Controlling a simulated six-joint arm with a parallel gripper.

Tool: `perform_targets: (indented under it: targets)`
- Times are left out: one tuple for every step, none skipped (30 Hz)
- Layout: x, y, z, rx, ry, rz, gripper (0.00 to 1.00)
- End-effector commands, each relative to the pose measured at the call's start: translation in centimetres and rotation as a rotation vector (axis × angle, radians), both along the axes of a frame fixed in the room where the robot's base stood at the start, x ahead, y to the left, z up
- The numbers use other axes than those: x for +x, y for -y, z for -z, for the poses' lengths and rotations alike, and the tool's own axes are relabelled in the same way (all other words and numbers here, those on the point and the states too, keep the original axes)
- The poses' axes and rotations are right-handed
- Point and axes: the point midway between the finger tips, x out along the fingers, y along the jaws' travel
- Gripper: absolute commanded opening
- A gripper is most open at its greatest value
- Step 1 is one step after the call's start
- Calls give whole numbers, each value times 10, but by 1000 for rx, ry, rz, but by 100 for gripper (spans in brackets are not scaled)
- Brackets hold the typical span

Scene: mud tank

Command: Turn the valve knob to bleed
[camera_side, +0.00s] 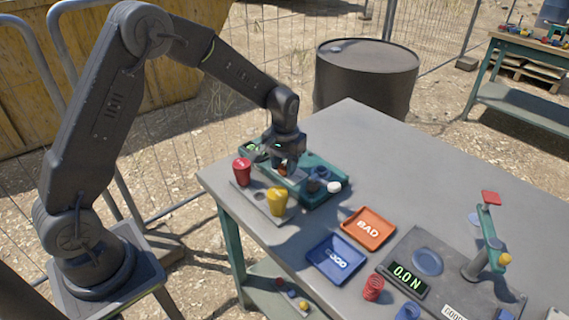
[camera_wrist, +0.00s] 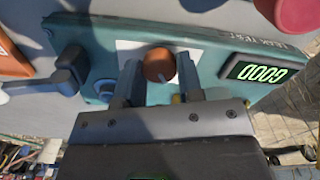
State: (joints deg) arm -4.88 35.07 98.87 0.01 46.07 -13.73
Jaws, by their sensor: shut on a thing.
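The valve knob (camera_wrist: 159,65) is round and orange-brown, with a pale mark on its lower edge in the wrist view. It sits on a teal panel (camera_wrist: 215,55), over a white label patch. My gripper (camera_wrist: 159,73) has its two fingers on either side of the knob and is shut on it. In the side view my gripper (camera_side: 287,169) reaches down onto the teal unit (camera_side: 325,174), and the knob shows only as a small orange spot. The lettering around the knob is hidden or too small to read, so its setting cannot be told.
A dark lever fitting (camera_wrist: 68,72) is on the panel's other side. BAD (camera_side: 368,228) and GOOD (camera_side: 337,259) trays lie right.

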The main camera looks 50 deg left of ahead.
Motion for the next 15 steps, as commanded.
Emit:
perform_targets:
  targets:
    - [0,0,-1,0,0,-41,10]
    - [0,0,-1,-1,0,-66,10]
    - [0,0,-1,-1,0,-98,10]
    - [0,0,-1,-1,0,-120,10]
    - [0,0,-1,-1,0,-142,10]
    - [0,0,-1,-1,0,-170,10]
    - [0,0,-1,-1,0,-190,10]
    - [0,0,-1,-1,0,-208,10]
    - [0,0,-1,-1,0,-231,10]
    - [0,0,-1,-1,0,-247,10]
    - [0,0,-1,-1,0,-262,10]
    - [0,0,-1,-1,0,-281,10]
    - [0,0,-1,-1,0,-292,10]
    - [0,0,-1,-1,0,-303,10]
    - [0,0,-1,-1,0,-317,10]
